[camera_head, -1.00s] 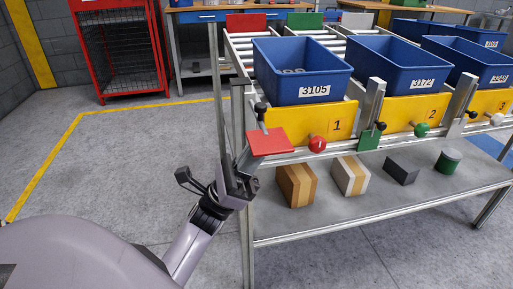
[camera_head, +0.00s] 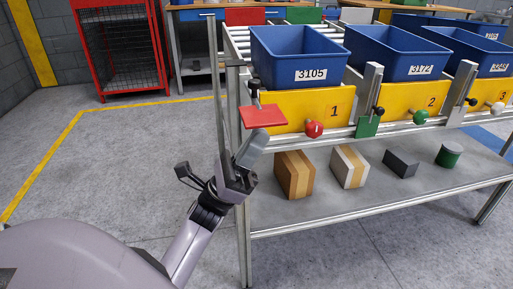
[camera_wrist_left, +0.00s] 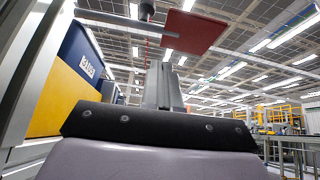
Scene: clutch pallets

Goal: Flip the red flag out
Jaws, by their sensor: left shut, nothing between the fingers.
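The red flag (camera_head: 263,116) is a flat plate below a black knob (camera_head: 254,84) at the rack's left end. It sticks out in front of the yellow panel marked 1. In the left wrist view the red flag (camera_wrist_left: 190,30) is overhead, above the finger tips. My left gripper (camera_head: 250,150) is shut and empty, pointing up just below the flag. A small gap shows between them in the head view. In the wrist view the shut fingers (camera_wrist_left: 164,85) point up toward the flag. My right gripper is not in view.
A red knob (camera_head: 314,129) and a green flag (camera_head: 368,126) are to the right on the rack front. Blue bin 3105 (camera_head: 300,55) sits above the yellow panel (camera_head: 290,104). Boxes stand on the lower shelf (camera_head: 330,208). Floor at left is clear.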

